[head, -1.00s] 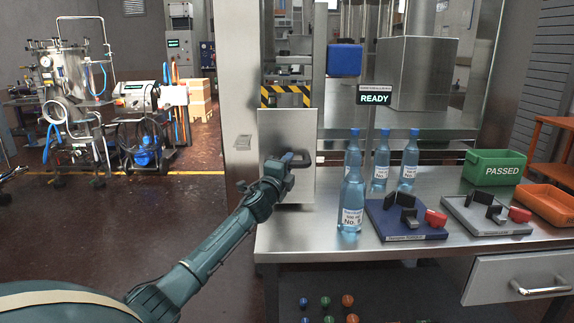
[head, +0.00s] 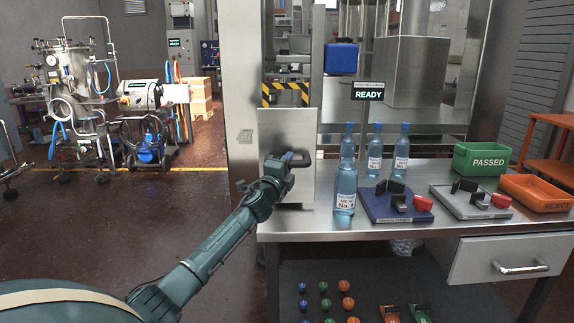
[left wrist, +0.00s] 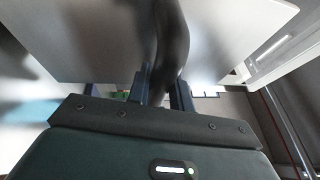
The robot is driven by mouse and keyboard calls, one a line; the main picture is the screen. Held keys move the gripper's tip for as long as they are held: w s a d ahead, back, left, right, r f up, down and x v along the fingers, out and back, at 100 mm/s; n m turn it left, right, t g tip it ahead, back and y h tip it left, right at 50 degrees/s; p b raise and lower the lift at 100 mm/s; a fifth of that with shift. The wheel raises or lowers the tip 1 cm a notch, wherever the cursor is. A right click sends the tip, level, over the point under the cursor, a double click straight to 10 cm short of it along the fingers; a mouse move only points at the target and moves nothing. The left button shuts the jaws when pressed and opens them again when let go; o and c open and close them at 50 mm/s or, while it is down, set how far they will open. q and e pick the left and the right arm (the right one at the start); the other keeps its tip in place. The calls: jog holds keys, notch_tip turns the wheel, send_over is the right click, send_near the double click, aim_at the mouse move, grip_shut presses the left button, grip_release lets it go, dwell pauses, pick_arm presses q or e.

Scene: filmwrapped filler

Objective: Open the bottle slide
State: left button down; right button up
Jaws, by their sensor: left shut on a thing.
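The bottle slide is probably the upright grey metal panel (head: 299,130) below a black-and-yellow striped bar at the bench's left end; it also shows in the left wrist view (left wrist: 95,35). A dark handle (head: 298,159) stands out from its face. My left gripper (head: 282,166) is at this handle. In the left wrist view, the two fingers of my left gripper (left wrist: 162,88) are shut on the dark curved handle (left wrist: 170,40). The fingertips are partly hidden by the handle. My right gripper is not in view.
Three blue bottles (head: 346,188) stand on the steel bench (head: 300,226). Right of them are a blue fixture (head: 385,213), a grey fixture (head: 460,206), a green PASSED bin (head: 480,172) and an orange REJECT bin (head: 540,207). A sign (head: 369,94) reads READY.

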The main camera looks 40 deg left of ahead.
pick_arm(q)
jog(key=c, duration=1.3)
grip_release()
jog(key=shift+o, duration=0.2)
jog(key=v, duration=1.3)
jog(key=shift+b, duration=0.3)
jog(key=shift+d, duration=0.1)
